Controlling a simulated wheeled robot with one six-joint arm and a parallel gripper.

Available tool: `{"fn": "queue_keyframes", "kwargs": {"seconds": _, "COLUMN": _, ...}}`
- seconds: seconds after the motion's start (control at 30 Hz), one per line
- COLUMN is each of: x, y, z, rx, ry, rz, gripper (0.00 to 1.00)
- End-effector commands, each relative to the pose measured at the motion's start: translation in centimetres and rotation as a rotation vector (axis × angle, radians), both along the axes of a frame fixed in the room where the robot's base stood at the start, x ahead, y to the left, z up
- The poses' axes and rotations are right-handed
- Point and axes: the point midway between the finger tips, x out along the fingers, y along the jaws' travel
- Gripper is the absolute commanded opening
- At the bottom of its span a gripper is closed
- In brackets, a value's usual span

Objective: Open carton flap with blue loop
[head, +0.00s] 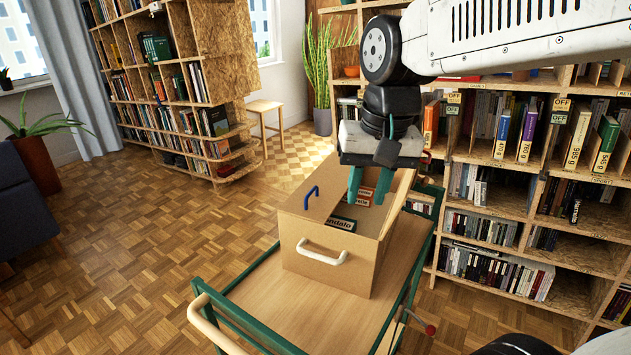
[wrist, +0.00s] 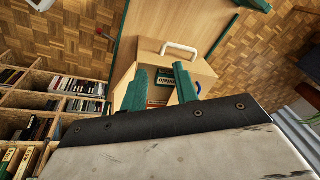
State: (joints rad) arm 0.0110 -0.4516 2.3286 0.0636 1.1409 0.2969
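The cardboard carton (head: 332,275) stands on the cart, its white handle (head: 322,253) facing the front. A flap (head: 322,205) covers the left part of its top and looks closed. The blue loop (head: 311,197) stands up from this flap; it also shows in the wrist view (wrist: 198,88), partly hidden beside a finger. The right part of the top is uncovered, with books (head: 342,223) inside. My gripper (head: 366,198) is open and empty above the uncovered part, right of the loop and apart from it. Its teal fingers also show in the wrist view (wrist: 160,72).
The wooden cart (head: 270,300) has a green frame and a pale push handle (head: 205,325). A full bookshelf (head: 490,215) stands close on the right. A stool (head: 264,108) and a plant (head: 322,70) stand behind. The parquet floor on the left is clear.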

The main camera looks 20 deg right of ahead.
Motion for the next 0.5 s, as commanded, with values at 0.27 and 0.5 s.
{"fn": "queue_keyframes", "kwargs": {"seconds": 0.27, "x": 13.2, "y": 0.6, "z": -0.8, "rx": 0.1, "ry": 0.021, "rz": -0.343, "gripper": 0.3}}
{"fn": "queue_keyframes", "kwargs": {"seconds": 0.5, "x": 17.9, "y": 0.8, "z": -2.1, "rx": 0.138, "ry": 0.028, "rz": -0.477, "gripper": 0.3}}
